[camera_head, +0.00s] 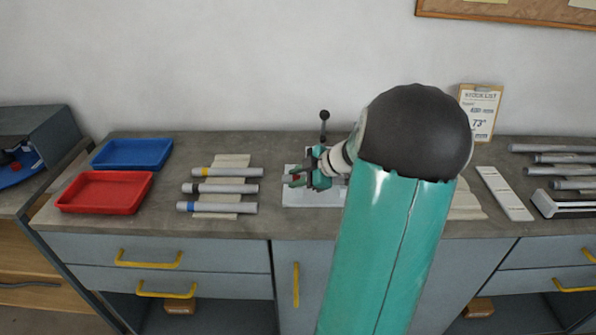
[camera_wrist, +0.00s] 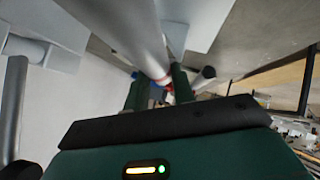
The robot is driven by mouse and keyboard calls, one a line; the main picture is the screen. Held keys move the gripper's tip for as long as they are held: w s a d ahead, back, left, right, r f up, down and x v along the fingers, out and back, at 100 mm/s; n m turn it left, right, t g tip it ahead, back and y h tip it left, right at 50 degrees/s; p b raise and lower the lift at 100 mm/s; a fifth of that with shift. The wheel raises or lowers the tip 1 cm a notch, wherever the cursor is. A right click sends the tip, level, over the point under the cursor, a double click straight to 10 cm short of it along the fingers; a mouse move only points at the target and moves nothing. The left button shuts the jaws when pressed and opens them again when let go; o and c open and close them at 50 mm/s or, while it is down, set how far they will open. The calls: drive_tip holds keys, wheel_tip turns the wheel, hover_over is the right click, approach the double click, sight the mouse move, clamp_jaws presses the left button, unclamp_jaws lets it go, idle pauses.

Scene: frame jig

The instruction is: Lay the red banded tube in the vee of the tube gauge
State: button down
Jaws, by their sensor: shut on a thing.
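My gripper (camera_head: 298,178) is over the white fixture plate (camera_head: 296,199) in the middle of the bench. In the wrist view its green fingers (camera_wrist: 160,88) are shut on a grey tube (camera_wrist: 133,32) with a red band (camera_wrist: 165,79). The tube runs from the fingers to the top edge of that view. In the head view a little red shows between the fingers; my arm hides most of the fixture. Pale grey blocks (camera_wrist: 198,16) lie near the tube in the wrist view. I cannot tell whether the tube touches them or sits in a vee.
A black-knobbed lever (camera_head: 324,118) stands behind my gripper. Tubes with yellow, black and blue bands (camera_head: 220,189) lie on a pale rest to the left. Red (camera_head: 105,207) and blue (camera_head: 132,153) trays are farther left. A white slotted strip (camera_head: 505,193) and more tubes (camera_head: 565,159) lie right.

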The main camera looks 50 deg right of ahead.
drive_tip(key=shift+s+f, duration=0.25)
drive_tip(key=shift+f, duration=0.45)
drive_tip(key=c, duration=1.1)
unclamp_jaws()
drive_tip(key=shift+c, duration=0.2)
drive_tip(key=shift+s+d+r, duration=0.3)
drive_tip(key=shift+c, duration=0.3)
drive_tip(key=shift+o, duration=0.5)
drive_tip(key=r+v, duration=0.1)
drive_tip(key=v, duration=1.1)
drive_tip(key=shift+w+a, duration=0.2)
drive_tip(key=shift+w, duration=0.15)
drive_tip(key=shift+s+d+r, duration=0.1)
drive_tip(key=shift+s+r, duration=0.2)
drive_tip(key=shift+r, duration=0.15)
